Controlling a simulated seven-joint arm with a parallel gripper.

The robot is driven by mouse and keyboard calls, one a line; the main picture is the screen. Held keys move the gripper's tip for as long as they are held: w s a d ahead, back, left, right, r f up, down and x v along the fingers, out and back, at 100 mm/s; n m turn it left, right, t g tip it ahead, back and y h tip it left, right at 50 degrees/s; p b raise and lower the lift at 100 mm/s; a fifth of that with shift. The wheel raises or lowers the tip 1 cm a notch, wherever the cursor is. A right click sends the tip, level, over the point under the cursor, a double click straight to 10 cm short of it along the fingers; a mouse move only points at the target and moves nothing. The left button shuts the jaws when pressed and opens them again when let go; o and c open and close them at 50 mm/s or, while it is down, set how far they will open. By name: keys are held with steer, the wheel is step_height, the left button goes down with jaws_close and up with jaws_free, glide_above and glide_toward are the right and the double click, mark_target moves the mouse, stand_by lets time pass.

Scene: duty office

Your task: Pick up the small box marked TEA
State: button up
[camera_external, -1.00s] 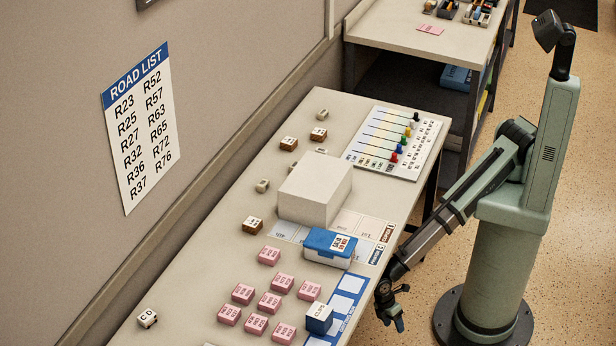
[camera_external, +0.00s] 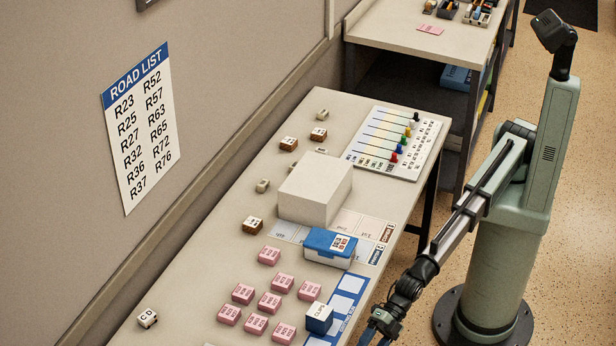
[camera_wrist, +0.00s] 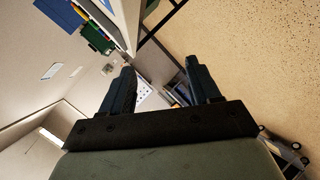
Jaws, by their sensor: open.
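I cannot make out a box marked TEA in either view. A small dark blue box with a white top (camera_external: 319,319) stands near the table's right edge, and its lettering seems to read CLIPS. My gripper (camera_external: 372,336) is low in the external view, beside the table's right edge and partly cut off by the bottom of the picture. In the wrist view my gripper (camera_wrist: 160,85) shows two dark fingers spread apart with nothing between them.
The long table (camera_external: 200,270) holds several pink blocks (camera_external: 269,303), a large plain white box (camera_external: 315,190), a blue-lidded container (camera_external: 330,247) and a board with coloured pegs (camera_external: 394,145). A second table (camera_external: 390,22) stands behind. Floor (camera_external: 570,200) is open at right.

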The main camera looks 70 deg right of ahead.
steer(key=w+a+r+m+t, duration=0.2)
steer(key=w+r+m, duration=0.1)
steer(key=w+r, duration=0.75)
steer(key=w+d+m+h, duration=0.3)
steer(key=w+d+m, duration=0.55)
steer(key=w, duration=0.55)
steer(key=w+d+m+h, duration=0.3)
steer(key=w+d+m, duration=0.55)
steer(key=w, duration=0.45)
steer(key=w+d+r+m+g+h, duration=0.1)
steer(key=w+d+m+h, duration=0.1)
steer(key=w+d+m, duration=0.55)
steer(key=w+d+r+m+g+h, duration=0.1)
steer(key=w+d+m, duration=0.4)
steer(key=d, duration=0.6)
steer(key=w+d+m+g+h, duration=0.1)
steer(key=w+d+m+h, duration=0.1)
steer(key=w+d+m, duration=0.6)
steer(key=m+g+h, duration=0.1)
steer(key=m+g, duration=0.1)
steer(key=m, duration=0.3)
glide_above(263, 182)
steer(key=f, duration=0.6)
steer(key=shift+w+d, duration=0.15)
steer(key=shift+w, duration=0.05)
steer(key=shift+s+f, duration=0.15)
steer(key=shift+f, duration=1.2)
steer(key=shift+s+f, duration=0.1)
steer(key=shift+f, duration=1.2)
